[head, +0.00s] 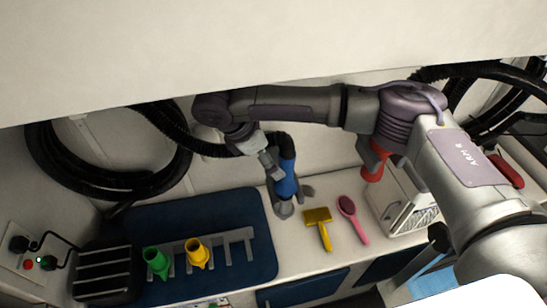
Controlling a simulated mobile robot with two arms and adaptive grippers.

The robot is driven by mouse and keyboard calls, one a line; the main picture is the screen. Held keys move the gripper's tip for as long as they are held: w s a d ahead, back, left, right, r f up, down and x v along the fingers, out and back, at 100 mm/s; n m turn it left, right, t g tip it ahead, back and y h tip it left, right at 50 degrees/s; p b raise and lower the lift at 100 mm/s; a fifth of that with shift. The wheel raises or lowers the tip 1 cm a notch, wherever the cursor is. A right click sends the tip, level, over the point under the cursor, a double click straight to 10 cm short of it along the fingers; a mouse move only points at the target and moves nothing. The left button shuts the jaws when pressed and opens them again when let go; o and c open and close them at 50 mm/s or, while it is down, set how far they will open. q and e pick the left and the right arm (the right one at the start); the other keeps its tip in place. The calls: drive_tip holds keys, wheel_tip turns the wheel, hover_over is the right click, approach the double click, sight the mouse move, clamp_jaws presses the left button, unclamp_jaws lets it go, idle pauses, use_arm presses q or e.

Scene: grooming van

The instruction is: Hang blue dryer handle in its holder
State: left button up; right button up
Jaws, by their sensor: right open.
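The blue dryer handle (286,181) stands roughly upright at the back of the white counter, with a black hose curving into its top. A grey piece (283,209) shows at its lower end; I cannot tell whether this is the holder or the handle's own nozzle. My right gripper (272,167) is open, close against the left side of the handle. Its fingertips are small and partly overlap the handle, so contact is unclear. My left gripper is out of view.
A yellow brush (319,229) and pink brush (352,217) lie on the counter. A red piece (372,166) and white crate (408,205) are right. Coiled hose (40,155) hangs left.

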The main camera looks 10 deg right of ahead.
drive_tip(key=shift+v, duration=1.4)
